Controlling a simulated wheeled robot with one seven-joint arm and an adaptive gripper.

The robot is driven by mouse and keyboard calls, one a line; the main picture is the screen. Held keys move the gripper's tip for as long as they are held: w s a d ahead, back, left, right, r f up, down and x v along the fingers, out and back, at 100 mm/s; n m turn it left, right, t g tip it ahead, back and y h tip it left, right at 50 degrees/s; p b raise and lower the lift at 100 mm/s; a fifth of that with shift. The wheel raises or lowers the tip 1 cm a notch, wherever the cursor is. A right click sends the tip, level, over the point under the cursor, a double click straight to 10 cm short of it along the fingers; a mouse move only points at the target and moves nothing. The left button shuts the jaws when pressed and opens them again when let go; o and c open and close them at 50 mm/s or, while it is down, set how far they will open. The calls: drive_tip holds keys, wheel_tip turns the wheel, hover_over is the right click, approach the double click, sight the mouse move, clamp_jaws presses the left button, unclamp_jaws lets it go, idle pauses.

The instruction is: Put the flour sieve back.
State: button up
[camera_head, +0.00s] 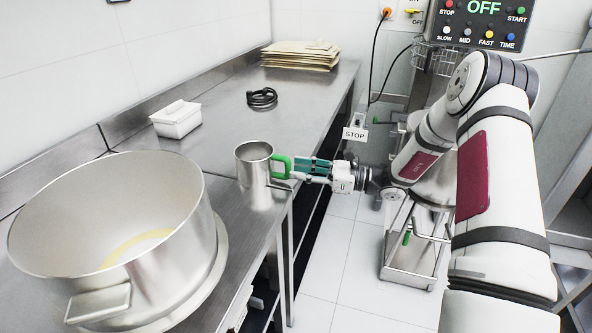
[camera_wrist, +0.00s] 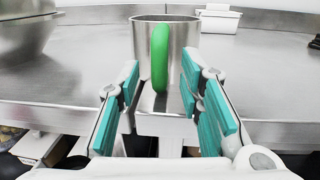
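The flour sieve, a steel cup (camera_head: 253,158) with a green loop handle (camera_head: 281,166), is upright at the front edge of the steel counter. Its handle points toward my gripper. In the wrist view, the cup (camera_wrist: 145,45) is straight ahead with the green handle (camera_wrist: 160,58) in the middle. My gripper (camera_head: 300,168) is level with the handle. In the wrist view, its teal finger pads (camera_wrist: 160,88) stand apart on both sides of the handle, with gaps left and right. The fingers look open and not closed on it. The cup's inside is not clear.
A large steel bowl (camera_head: 190,262) stands at the left of the counter (camera_head: 225,110). A white container (camera_head: 176,119), a black coil (camera_head: 262,97) and a paper stack (camera_head: 300,54) lie farther back. The control panel (camera_head: 483,22) reads OFF. The counter between these is clear.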

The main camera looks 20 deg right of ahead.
drive_tip(key=v, duration=1)
drive_tip(key=s+a+r+n+g+h, duration=0.3)
drive_tip(key=s+a+r+n+g, duration=0.25)
drive_tip(key=s+a+n, duration=0.2)
drive_tip(key=s+a+r+n+g+h, duration=0.3)
drive_tip(key=s+a+r+n+g, duration=0.25)
drive_tip(key=s+a, duration=0.3)
drive_tip(key=s+d+r+n+t+h, duration=0.2)
drive_tip(key=s+n+h, duration=0.3)
drive_tip(key=s, duration=0.4)
drive_tip(key=s+d+r+n+t+h, duration=0.2)
drive_tip(key=s+n+h, duration=0.2)
drive_tip(key=s, duration=0.5)
drive_tip(key=shift+s+d+r+n+t+h, duration=0.2)
drive_tip(key=shift+d+n+t+h, duration=0.2)
drive_tip(key=shift+n, duration=0.7)
drive_tip(key=shift+t, duration=0.5)
wheel_tip(320, 180, up, 5)
drive_tip(key=p, duration=0.3)
drive_tip(key=shift+s+r+p, duration=0.1)
drive_tip(key=shift+r+p, duration=0.05)
drive_tip(key=shift+p, duration=0.25)
